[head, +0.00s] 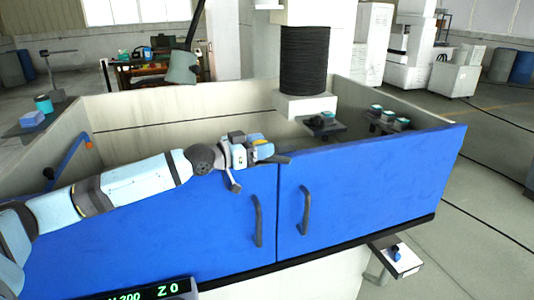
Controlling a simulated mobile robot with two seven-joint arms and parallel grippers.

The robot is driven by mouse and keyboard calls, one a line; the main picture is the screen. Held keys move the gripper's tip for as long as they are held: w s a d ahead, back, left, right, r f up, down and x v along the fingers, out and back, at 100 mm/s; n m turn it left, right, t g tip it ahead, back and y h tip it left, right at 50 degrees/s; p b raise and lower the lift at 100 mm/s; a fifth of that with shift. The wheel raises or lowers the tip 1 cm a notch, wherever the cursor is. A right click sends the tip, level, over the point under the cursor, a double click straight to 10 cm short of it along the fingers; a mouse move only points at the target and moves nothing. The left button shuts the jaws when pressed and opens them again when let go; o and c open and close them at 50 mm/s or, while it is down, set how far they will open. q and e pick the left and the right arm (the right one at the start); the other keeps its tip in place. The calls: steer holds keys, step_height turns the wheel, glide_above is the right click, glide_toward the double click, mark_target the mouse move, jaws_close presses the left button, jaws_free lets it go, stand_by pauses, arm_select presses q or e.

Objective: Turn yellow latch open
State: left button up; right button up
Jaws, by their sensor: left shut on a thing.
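The yellow latch (257,141) shows as a small yellow patch at the top edge of the blue doors, near the seam between them. My left gripper (264,149) reaches in from the left along the top of the left blue door (150,225). It is shut on the latch and hides most of it, so I cannot tell how far the latch is turned. The right blue door (375,185) stands level with the left one, with a dark handle on each beside the seam. My right gripper is not in view.
Behind the doors is an open-topped tank with pale walls (190,104). A black ribbed column (304,62) stands on a white block inside. Small dark fixtures with teal parts (390,120) sit at the right. A small shelf (396,256) juts out below the right door.

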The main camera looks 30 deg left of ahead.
arm_select(q)
steer(key=shift+b, duration=0.3)
stand_by(0.4)
steer(key=o, duration=1)
steer(key=shift+r, duration=0.1)
steer(key=shift+o, duration=1.4)
